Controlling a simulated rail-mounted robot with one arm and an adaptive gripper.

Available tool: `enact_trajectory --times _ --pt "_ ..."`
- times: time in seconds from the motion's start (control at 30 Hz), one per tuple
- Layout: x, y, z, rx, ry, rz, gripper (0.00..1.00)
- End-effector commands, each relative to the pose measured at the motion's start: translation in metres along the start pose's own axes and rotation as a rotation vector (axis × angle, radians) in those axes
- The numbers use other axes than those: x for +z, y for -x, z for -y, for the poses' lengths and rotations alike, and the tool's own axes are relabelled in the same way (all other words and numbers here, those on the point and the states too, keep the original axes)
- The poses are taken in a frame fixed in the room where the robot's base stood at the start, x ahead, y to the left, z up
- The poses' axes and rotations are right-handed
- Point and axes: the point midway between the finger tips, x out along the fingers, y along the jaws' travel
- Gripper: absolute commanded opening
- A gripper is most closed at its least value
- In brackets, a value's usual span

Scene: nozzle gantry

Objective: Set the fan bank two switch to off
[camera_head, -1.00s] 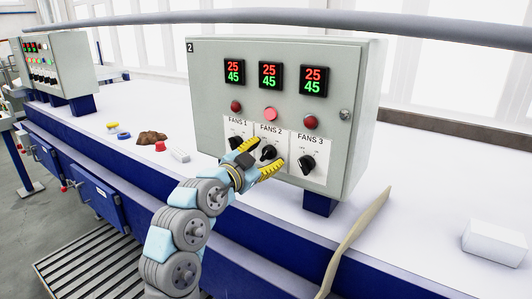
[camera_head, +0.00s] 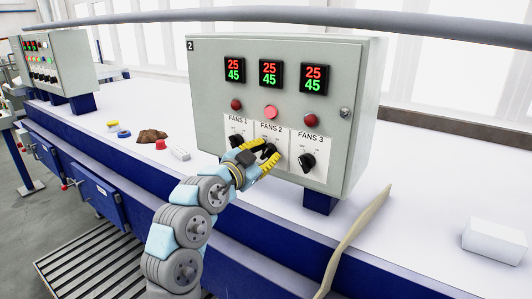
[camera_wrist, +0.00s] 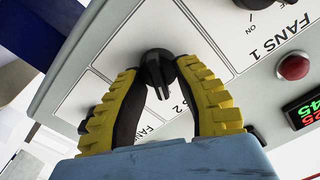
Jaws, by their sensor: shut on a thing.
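The control box marked 2 (camera_head: 215,95) carries switches labelled FANS 1, FANS 2 and FANS 3. My gripper (camera_head: 263,153) is at the middle one, the black FANS 2 switch (camera_wrist: 157,66). In the wrist view the yellow-padded fingers of my gripper (camera_wrist: 157,78) are shut on its knob, one on each side. The knob's pointer shows between the fingers, but the position marks around it are mostly hidden. The red lamp (camera_head: 271,111) above FANS 2 looks brighter than the lamps beside it.
The FANS 1 switch (camera_head: 236,140) is close to the left of my gripper, and the FANS 3 switch (camera_head: 307,161) to the right. A white block (camera_head: 495,241) and small items lie on the bench. A second control box (camera_head: 72,62) stands far left.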

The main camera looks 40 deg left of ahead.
Motion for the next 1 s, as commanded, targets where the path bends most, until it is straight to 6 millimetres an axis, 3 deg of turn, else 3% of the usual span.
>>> enact_trajectory --times 0.37,1.0 --pt "0.0012 -0.0007 -0.0002 0.002 0.190 0.001 0.00" --pt "0.0021 -0.0008 0.0029 0.001 0.776 0.005 0.00"
